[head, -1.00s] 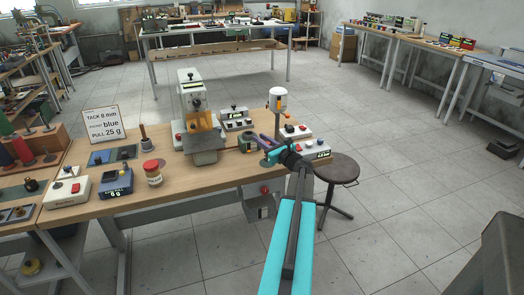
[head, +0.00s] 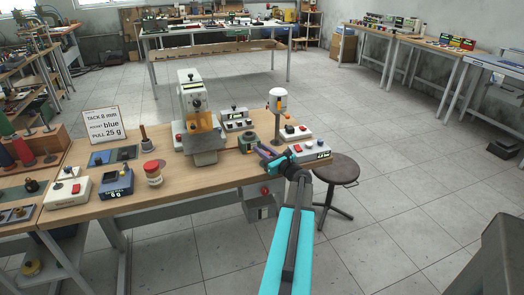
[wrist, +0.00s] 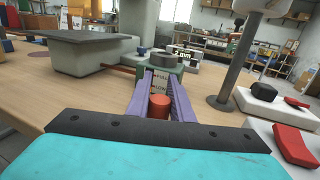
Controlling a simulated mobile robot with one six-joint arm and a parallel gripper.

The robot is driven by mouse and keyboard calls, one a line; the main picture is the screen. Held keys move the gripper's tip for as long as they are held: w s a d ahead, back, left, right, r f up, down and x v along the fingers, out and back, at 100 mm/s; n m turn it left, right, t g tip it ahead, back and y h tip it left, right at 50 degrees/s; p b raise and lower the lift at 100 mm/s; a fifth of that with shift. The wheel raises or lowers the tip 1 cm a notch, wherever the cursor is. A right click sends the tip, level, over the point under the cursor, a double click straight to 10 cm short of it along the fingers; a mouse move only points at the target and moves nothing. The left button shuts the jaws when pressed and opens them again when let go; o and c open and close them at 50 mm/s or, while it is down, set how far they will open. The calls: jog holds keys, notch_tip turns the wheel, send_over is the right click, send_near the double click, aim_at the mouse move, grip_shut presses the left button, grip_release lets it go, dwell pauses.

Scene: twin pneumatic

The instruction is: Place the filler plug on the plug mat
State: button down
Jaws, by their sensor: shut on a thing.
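My gripper (head: 261,151) is over the right part of the wooden bench. In the wrist view its two purple fingers (wrist: 159,82) are closed on a short red cylinder, which looks like the filler plug (wrist: 159,106). The plug is too small or hidden to make out in the head view. Just beyond the fingertips stands a green unit (wrist: 173,77) with a FILL label and a dark ring on top. It also shows in the head view (head: 248,143). I cannot tell for certain which surface is the plug mat; a blue-grey mat (head: 101,159) lies on the left part of the bench.
A press-like machine (head: 190,95) stands left of the gripper. A post with a white and orange head (head: 277,103) and a white box with buttons (head: 311,150) are close on the right. A red-lidded jar (head: 153,172) and a stool (head: 336,169) are nearby.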

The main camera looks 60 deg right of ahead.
jog(key=shift+f, duration=0.2)
jog(key=c, duration=1.6)
grip_release()
jog(key=shift+o, duration=0.2)
jog(key=shift+r, duration=0.2)
jog(key=b+v, duration=0.1)
jog(key=v, duration=1.1)
